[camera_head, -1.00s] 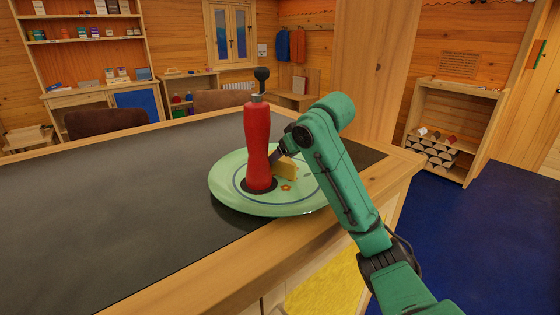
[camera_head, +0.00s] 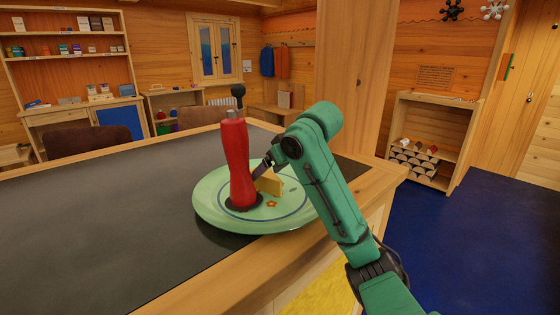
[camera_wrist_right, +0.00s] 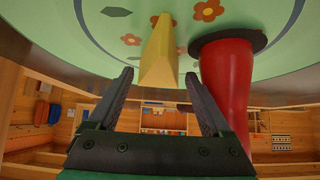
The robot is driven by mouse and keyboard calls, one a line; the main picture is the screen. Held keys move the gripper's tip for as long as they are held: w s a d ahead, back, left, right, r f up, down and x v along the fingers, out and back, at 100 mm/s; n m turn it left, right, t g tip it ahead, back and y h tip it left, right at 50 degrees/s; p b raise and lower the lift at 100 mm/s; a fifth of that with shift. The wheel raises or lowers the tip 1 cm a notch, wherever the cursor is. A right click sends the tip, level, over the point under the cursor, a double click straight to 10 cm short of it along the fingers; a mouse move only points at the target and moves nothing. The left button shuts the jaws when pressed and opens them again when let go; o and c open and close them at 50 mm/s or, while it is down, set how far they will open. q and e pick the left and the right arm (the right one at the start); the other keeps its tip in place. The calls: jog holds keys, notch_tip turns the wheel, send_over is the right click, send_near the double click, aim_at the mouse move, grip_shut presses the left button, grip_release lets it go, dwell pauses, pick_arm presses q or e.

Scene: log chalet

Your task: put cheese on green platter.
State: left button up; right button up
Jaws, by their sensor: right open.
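A yellow wedge of cheese (camera_head: 269,184) rests on the green platter (camera_head: 212,205), which has a blue ring and small flowers. The platter lies on the dark tabletop near its corner. My right gripper (camera_head: 260,168) is open beside the cheese, its jaws partly hidden behind the red pepper mill and the arm. In the right wrist view the cheese (camera_wrist_right: 156,55) stands just beyond and between the spread fingertips (camera_wrist_right: 158,82), with gaps at both sides. My left gripper is not in view.
A tall red pepper mill (camera_head: 238,160) stands upright on the platter, close to the cheese and my right gripper. The dark tabletop (camera_head: 90,225) to the left is clear. Chairs and shelves stand beyond the table.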

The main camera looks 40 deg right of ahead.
jog(key=v, duration=1)
jog(key=shift+s+p, duration=0.15)
jog(key=shift+p, duration=0.15)
